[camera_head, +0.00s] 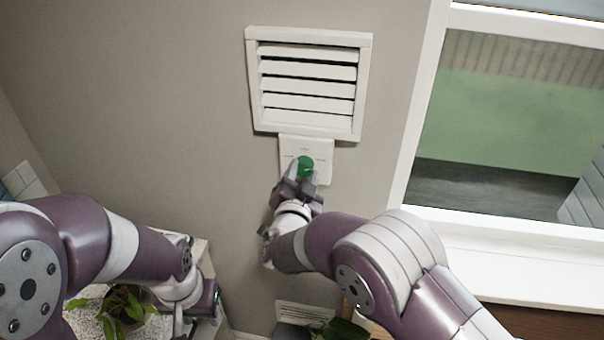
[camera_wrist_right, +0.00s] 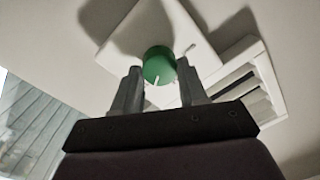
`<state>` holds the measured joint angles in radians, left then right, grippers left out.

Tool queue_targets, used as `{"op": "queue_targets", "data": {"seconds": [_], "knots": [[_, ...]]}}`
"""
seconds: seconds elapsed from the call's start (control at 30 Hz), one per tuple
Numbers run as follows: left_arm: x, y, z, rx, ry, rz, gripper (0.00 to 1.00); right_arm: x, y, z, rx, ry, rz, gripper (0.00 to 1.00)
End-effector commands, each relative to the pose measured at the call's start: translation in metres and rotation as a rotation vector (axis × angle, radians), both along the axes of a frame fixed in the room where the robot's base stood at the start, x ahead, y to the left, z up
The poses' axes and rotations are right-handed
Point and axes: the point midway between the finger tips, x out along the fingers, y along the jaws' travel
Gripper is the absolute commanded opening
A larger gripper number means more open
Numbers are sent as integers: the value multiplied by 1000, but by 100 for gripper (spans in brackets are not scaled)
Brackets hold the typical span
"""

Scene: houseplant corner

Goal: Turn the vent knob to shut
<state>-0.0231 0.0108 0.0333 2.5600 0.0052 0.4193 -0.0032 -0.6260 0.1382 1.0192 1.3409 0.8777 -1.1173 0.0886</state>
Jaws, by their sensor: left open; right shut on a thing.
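The vent knob (camera_head: 305,165) is a green round knob on a white plate (camera_head: 320,150) on the wall. It also shows in the right wrist view (camera_wrist_right: 158,65), where a pale pointer line is on its front edge. My right gripper (camera_head: 303,178) is shut on the knob, with a finger on each side (camera_wrist_right: 158,85). The white vent (camera_head: 310,84) is right above the plate, and dark gaps show between its slats. The small lettering on the plate is too small to read. My left gripper (camera_head: 196,318) is low at the left, away from the knob; its fingers are partly out of view.
A window with a white frame (camera_head: 415,130) and sill (camera_head: 510,250) is to the right of the vent. A leafy plant (camera_head: 122,306) is at the lower left, and more leaves (camera_head: 342,330) show at the bottom. The wall left of the vent is bare.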

Motion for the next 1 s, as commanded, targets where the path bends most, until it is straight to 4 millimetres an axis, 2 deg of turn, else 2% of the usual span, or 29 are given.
{"op": "queue_targets", "data": {"seconds": [1.0], "knots": [[0,0,50,0,0,0,43,0,3,4,-917,185,3,12]]}}
